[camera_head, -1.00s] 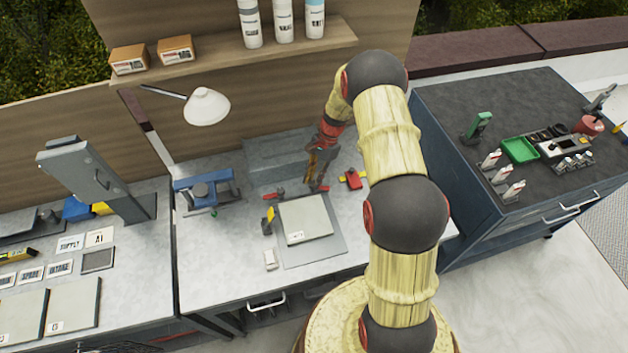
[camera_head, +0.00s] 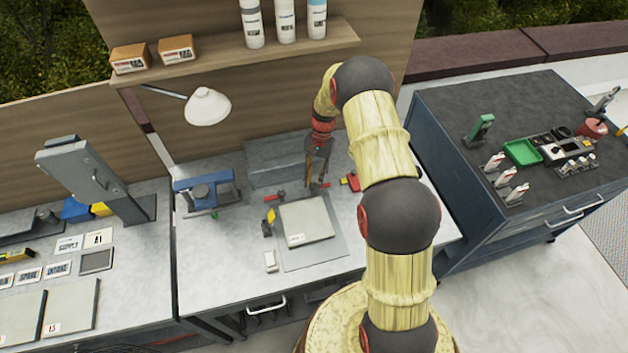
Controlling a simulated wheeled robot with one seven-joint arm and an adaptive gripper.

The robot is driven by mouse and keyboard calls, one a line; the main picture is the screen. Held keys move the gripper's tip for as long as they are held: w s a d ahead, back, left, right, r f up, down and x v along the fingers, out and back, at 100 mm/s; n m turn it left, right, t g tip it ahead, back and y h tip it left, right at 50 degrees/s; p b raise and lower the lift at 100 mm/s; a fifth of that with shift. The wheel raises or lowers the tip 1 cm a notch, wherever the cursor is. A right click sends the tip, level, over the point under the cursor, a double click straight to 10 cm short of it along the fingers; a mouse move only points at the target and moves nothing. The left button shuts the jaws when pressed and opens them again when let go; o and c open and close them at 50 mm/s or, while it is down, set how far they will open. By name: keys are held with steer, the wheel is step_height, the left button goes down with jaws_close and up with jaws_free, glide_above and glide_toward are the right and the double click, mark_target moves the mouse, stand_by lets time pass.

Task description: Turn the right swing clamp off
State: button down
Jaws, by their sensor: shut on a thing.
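The light square plate (camera_head: 305,222) lies on a grey fixture base (camera_head: 328,248) on the workbench. Red-handled swing clamps stand at its back edge: the left clamp (camera_head: 275,197) is in plain view, the right clamp (camera_head: 326,185) is mostly hidden behind my gripper. My gripper (camera_head: 317,184) points down at the back right corner of the plate. Its fingers are shut at the right clamp's red handle; the exact contact is too small to see.
A red and yellow tool (camera_head: 350,182) lies just right of my gripper, partly behind my arm. A grey block (camera_head: 275,163) stands behind the fixture. A blue press (camera_head: 205,190) and lamp (camera_head: 207,106) are at left.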

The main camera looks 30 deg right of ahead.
steer(key=c, duration=1.6)
jaws_free()
steer(key=v, duration=1.2)
steer(key=shift+w, duration=0.1)
